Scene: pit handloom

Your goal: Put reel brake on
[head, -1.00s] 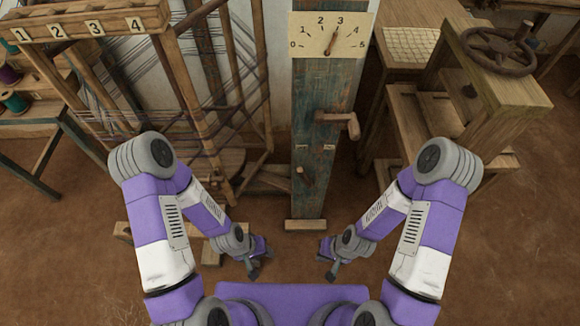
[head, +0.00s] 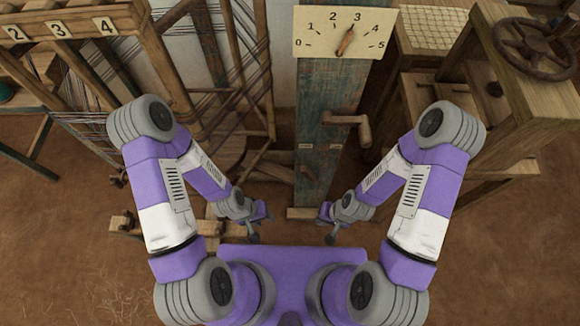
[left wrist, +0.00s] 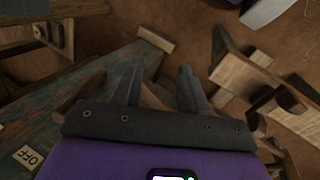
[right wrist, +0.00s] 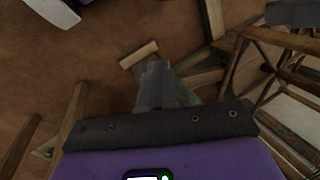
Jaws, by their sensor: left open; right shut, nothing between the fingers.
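A weathered green post (head: 325,105) stands ahead of me, a little right of centre. Low on it is a small wooden lever (head: 308,172), leaning up and left, under two small plates (head: 305,147) too small to read. In the left wrist view one plate (left wrist: 28,157) reads OFF. I take this lever for the reel brake. My left gripper (head: 260,226) is open and empty, left of the post's foot; its spread fingers show in the left wrist view (left wrist: 160,88). My right gripper (head: 328,225) is shut and empty near the post's foot, as in the right wrist view (right wrist: 155,85). Neither touches the lever.
A wooden crank (head: 347,122) juts from the post below a 0 to 5 dial (head: 320,42), its pointer near 3. A threaded loom frame (head: 160,65) stands left. A wooden stand with a handwheel (head: 535,50) stands right. Bare floor lies at both sides.

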